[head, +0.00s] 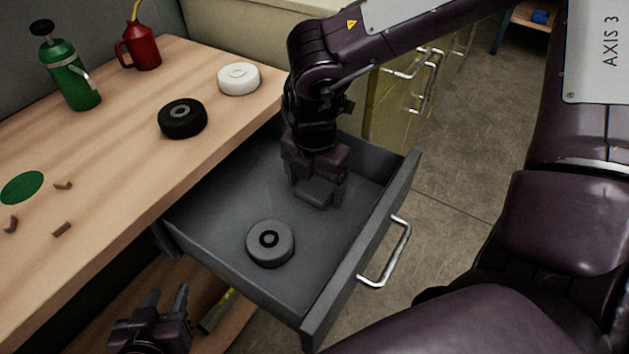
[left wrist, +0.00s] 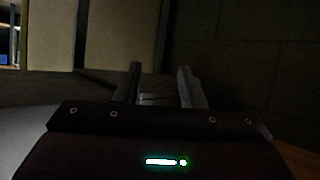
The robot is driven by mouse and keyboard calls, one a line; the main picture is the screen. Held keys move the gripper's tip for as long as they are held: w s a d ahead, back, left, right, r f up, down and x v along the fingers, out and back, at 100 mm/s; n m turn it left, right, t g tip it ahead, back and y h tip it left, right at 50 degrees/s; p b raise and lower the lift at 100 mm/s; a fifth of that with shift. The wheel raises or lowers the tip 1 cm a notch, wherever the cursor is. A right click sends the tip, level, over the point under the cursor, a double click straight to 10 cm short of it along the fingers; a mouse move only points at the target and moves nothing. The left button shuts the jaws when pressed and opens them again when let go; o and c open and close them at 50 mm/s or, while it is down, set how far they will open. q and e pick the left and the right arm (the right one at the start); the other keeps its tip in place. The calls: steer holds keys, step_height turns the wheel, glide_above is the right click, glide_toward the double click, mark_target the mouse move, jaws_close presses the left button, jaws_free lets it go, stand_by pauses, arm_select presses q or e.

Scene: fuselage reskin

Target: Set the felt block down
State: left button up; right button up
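A dark grey felt block (head: 316,193) is inside the open grey drawer (head: 225,182), towards its back right. My right gripper (head: 318,184) reaches down into the drawer with its fingers around the block, and appears shut on it. The fingers partly hide the block, and I cannot tell whether its underside touches the drawer floor. My left gripper (head: 166,300) is low at the bottom left, beside the drawer and below the tabletop. Its two fingers stand apart with nothing held between them; they also show in the dark left wrist view (left wrist: 160,88).
A grey tape roll (head: 270,244) lies in the drawer's front part. The wooden bench (head: 120,165) holds a black roll (head: 182,119), a white roll (head: 238,79), a green bottle (head: 70,72), a red can (head: 140,46) and small brown pieces. The drawer handle (head: 388,255) juts out right.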

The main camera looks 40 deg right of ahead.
mark_target(314, 187)
stand_by(0.3)
steer(key=shift+r, duration=0.1)
step_height(314, 187, up, 6)
steer(key=shift+r+p, duration=0.25)
steer(key=shift+p, duration=0.7)
arm_select(q)
steer(key=s+a+f+g+y+p, duration=0.1)
steer(key=s+a+f+g+y, duration=0.2)
steer(key=s+f+g, duration=0.3)
step_height(314, 187, down, 3)
steer(key=s, duration=0.3)
steer(key=shift+a+r+g, duration=0.15)
steer(key=shift+a+g, duration=0.15)
steer(key=shift+a, duration=0.1)
arm_select(e)
step_height(314, 187, up, 6)
steer(key=shift+f, duration=0.2)
